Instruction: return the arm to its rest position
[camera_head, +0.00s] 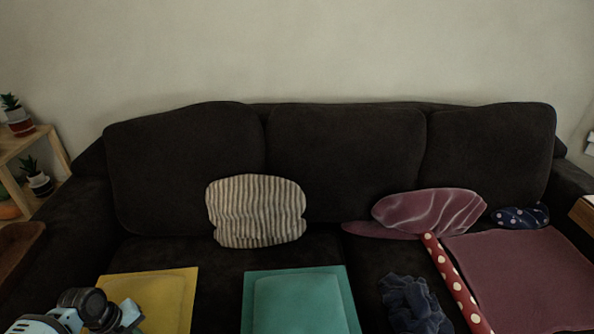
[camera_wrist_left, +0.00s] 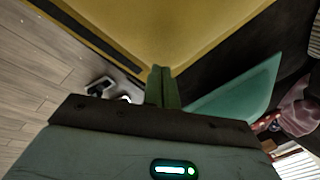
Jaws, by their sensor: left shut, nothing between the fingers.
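My left arm (camera_head: 92,310) comes in at the bottom left of the head view, in front of the yellow flat item on the sofa. Its fingertips cannot be made out there. In the left wrist view my left gripper (camera_wrist_left: 163,85) is shut, its two fingers together with nothing between them. The fingers show against the front edge of the yellow item (camera_wrist_left: 150,30); whether they touch it I cannot tell. The yellow item also shows in the head view (camera_head: 170,290). My right gripper is in neither view.
A dark sofa (camera_head: 345,150) spans the head view. On it are a teal flat item (camera_head: 300,305), a striped pillow (camera_head: 256,210), a crumpled navy cloth (camera_head: 412,303), a red dotted roll (camera_head: 455,283) and a mauve cloth (camera_head: 525,275). A wooden shelf (camera_head: 40,140) with plants stands at left.

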